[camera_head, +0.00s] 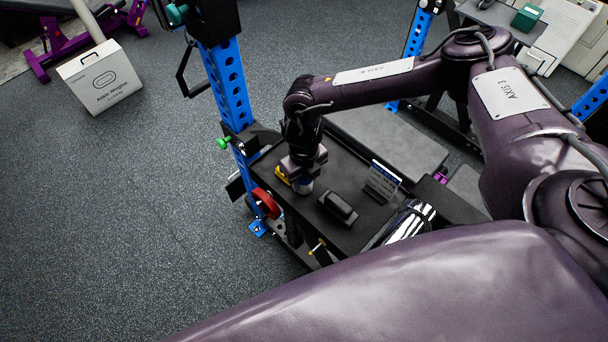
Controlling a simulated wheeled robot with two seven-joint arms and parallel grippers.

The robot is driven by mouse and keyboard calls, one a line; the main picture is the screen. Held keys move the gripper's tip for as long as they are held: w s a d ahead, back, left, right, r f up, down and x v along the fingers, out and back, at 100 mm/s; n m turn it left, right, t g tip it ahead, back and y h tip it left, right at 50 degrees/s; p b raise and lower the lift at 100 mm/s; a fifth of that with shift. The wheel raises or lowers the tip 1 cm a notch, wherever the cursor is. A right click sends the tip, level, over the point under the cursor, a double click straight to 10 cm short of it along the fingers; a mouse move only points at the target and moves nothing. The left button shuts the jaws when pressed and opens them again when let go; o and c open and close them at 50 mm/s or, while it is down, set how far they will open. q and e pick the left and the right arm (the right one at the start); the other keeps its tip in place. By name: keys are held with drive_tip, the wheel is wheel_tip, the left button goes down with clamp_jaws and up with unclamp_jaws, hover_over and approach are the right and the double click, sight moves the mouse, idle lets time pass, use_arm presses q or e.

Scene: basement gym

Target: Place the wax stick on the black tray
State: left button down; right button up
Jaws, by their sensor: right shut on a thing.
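My right arm reaches in from the right, and its gripper (298,181) points down low over the dark top of a bench or rack platform (342,180). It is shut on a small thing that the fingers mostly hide. A yellow part (282,174) and a pale grey-blue part show at the fingertips, and I cannot tell for certain whether this is the wax stick. A small black block-like object (338,208) lies right of the gripper, apart from it. I cannot make out a separate black tray with certainty. My left gripper is out of view.
A small sign (382,181) stands right of the black object. Blue rack posts (224,82) rise close to the platform's left side, with a red disc (266,203) low down. A white box (98,77) stands at the upper left. The grey floor at left is clear.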

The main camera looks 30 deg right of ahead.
drive_tip(key=shift+f, duration=0.1)
drive_tip(key=shift+f, duration=0.15)
drive_tip(key=o, duration=1)
drive_tip(key=shift+r, duration=0.3)
wheel_tip(320, 180, up, 11)
drive_tip(key=b, duration=0.3)
drive_tip(key=shift+f+b, duration=0.2)
drive_tip(key=shift+b, duration=0.15)
drive_tip(key=shift+r, duration=0.6)
